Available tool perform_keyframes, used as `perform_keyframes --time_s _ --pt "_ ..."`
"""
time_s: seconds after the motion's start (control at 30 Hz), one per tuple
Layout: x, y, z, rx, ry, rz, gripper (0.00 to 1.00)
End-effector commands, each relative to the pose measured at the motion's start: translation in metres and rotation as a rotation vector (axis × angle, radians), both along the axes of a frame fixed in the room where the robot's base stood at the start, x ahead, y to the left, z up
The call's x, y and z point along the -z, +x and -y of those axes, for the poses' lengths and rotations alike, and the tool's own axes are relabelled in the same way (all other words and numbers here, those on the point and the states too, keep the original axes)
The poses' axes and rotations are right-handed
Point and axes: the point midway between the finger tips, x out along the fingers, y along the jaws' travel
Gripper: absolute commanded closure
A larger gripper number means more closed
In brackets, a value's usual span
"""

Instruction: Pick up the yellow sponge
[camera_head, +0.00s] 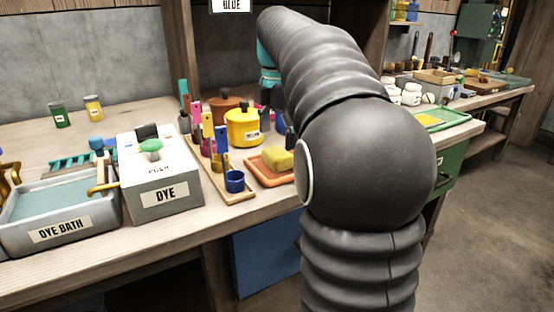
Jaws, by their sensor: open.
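My arm crosses in front and hides the tray's right end. My gripper (277,118) is partly hidden behind my arm; its dark parts hang below a teal wrist, above and behind the sponge. It is open and apart from the sponge.
A yellow pot (243,128) stands behind the tray. A wooden rack (222,180) with coloured tools and a blue cup (235,181) is left of it. A grey dye box (162,188) and a dye bath (60,232) stand further left. A wooden post (373,50) rises behind my arm.

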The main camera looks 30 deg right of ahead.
Motion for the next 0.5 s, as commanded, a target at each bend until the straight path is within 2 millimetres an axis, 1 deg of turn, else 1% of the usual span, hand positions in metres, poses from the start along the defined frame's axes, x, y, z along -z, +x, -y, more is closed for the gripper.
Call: perform_keyframes --time_s 0.03,0.1,0.23,0.33,0.5 --pt "0.009 -0.001 -0.001 0.0 0.001 -0.003 0.0" --pt "0.019 -0.003 -0.002 0.0 0.001 -0.003 0.0" --pt "0.035 -0.003 -0.002 0.0 0.001 -0.002 0.0" --pt "0.042 -0.003 -0.002 0.0 0.0 -0.001 0.0" --pt "0.044 -0.003 -0.002 0.0 0.0 0.0 0.0"
